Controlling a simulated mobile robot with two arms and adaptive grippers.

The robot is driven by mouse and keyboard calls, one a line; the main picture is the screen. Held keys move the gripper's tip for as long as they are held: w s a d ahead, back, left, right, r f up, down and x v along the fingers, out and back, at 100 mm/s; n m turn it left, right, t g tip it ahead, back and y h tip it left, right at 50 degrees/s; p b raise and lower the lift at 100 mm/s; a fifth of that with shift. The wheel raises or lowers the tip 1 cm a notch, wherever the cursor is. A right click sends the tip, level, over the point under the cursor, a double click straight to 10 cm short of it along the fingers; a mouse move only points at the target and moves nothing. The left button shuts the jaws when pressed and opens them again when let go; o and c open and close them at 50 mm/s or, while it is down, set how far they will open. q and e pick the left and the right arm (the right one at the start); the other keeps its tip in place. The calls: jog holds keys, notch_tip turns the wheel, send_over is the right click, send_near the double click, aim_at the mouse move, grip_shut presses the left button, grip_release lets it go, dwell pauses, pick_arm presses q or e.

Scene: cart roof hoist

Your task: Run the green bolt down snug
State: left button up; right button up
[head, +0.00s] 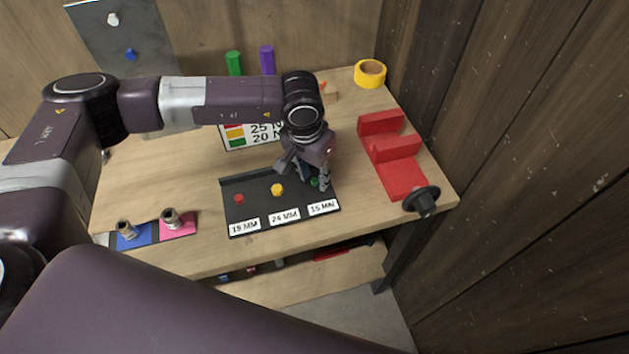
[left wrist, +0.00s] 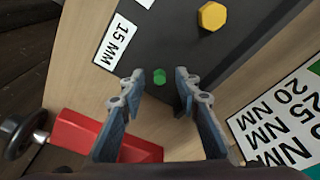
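The green bolt (head: 314,183) sits at the right end of the black plate (head: 262,219), by a 15 MM label (head: 323,207). In the left wrist view the small green bolt head (left wrist: 160,76) shows just beyond the gap between my fingers. My left gripper (head: 309,182) points down over that end of the plate. It is open and empty in the left wrist view (left wrist: 158,92), with a finger on each side of the bolt's line. Whether the fingers are level with the bolt head is unclear. My right gripper is not in view.
A yellow bolt (head: 278,190) and a red bolt (head: 239,198) stand on the same plate. A torque sign (head: 236,137) is behind it. A red vise (head: 393,165) with a black handle is to the right. Two metal sockets (head: 170,217) stand on coloured pads at left.

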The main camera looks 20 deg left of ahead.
aim_at(314, 180)
pick_arm(q)
notch_tip(314, 180, up, 7)
jog(key=shift+p, duration=1.2)
